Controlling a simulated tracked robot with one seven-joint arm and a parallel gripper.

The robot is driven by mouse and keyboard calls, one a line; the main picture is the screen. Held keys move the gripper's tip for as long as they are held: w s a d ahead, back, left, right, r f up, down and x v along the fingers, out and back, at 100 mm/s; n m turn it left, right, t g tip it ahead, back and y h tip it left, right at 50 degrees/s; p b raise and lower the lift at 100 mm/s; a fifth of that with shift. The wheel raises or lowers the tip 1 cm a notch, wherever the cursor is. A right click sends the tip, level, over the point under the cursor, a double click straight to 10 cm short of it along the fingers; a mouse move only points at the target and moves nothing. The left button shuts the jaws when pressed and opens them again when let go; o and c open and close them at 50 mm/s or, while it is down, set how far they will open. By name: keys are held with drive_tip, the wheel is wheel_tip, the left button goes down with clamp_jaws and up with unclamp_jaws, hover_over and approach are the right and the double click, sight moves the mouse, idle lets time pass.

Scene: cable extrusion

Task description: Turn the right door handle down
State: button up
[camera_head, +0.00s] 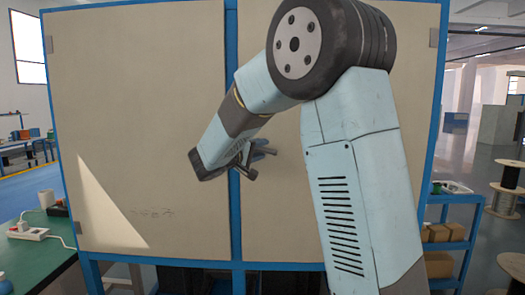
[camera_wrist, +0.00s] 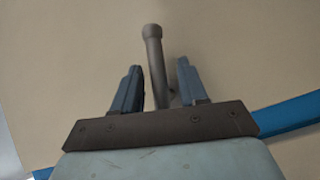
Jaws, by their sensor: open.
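A cabinet has two beige doors in a blue frame, the left door (camera_head: 140,130) and the right door (camera_head: 288,215). In the wrist view a grey bar-shaped door handle (camera_wrist: 153,50) stands out against the beige door. My gripper (camera_wrist: 159,66) is open, with one blue-grey finger on each side of the handle. The handle lies between the fingers and its rounded end reaches past the fingertips. I cannot tell whether either finger touches it. In the head view my gripper (camera_head: 256,153) is at the seam between the doors, and my arm hides much of the right door.
A green table (camera_head: 35,255) with a white power strip (camera_head: 28,232) stands at the left. A blue shelf cart (camera_head: 455,238) with boxes stands at the right, near wooden cable spools (camera_head: 503,190). A blue frame strip (camera_wrist: 290,113) crosses the right of the wrist view.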

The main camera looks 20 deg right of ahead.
clamp_jaws()
idle(0.3)
